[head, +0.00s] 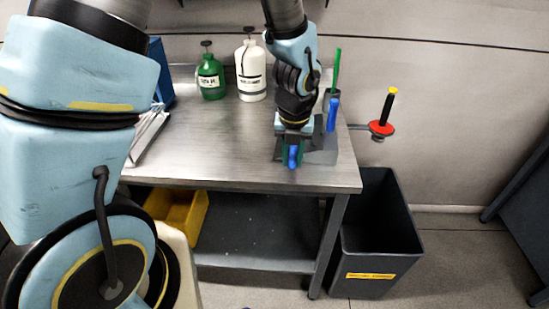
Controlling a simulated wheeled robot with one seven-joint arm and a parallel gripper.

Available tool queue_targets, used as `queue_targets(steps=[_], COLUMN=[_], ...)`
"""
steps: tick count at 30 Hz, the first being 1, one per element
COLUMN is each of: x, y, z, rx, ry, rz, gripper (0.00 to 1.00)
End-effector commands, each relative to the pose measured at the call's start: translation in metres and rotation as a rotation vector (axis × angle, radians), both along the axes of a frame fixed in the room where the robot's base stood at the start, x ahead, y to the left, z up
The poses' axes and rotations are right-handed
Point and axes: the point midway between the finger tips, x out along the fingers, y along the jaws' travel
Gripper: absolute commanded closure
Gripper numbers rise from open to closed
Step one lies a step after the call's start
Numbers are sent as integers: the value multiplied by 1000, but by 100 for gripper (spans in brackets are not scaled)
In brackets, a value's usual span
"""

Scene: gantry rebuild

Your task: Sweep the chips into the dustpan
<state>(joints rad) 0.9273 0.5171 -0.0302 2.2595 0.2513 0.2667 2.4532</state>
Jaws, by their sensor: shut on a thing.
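My gripper (293,148) is low over the right part of the steel workbench (225,155), pointing down. It is shut on a small blue and green thing (293,158), perhaps a brush; the gripper hides most of it. A dark grey flat piece (322,155) lies around and to the right of the gripper near the bench's right edge; it may be the dustpan, but I cannot tell for sure. A blue upright handle (332,114) stands just behind it. I can make out no chips.
A green bottle (210,78) and a white bottle (251,72) stand at the back. A holder with a green stick (337,72) is at back right. A grey bin (375,240) stands right of the bench. A yellow bin (178,214) sits below. The bench's middle is clear.

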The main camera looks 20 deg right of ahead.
Motion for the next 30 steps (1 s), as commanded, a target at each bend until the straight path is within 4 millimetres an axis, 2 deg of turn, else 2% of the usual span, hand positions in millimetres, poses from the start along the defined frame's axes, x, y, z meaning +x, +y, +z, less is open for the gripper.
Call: queue_targets(steps=[7, 9, 16, 18, 24, 30], x=[-19, -16, -15, -9, 3, 11], y=[-35, -32, -28, -19, 4, 19], z=[0, 21, 56, 55, 66, 75], rx=[-2, -2, -1, -1, -1, -1], ry=[-1, -1, 0, -1, -2, -2], rz=[-3, 1, 1, 6, 4, 3], gripper=[100, 100, 100, 100, 100, 100])
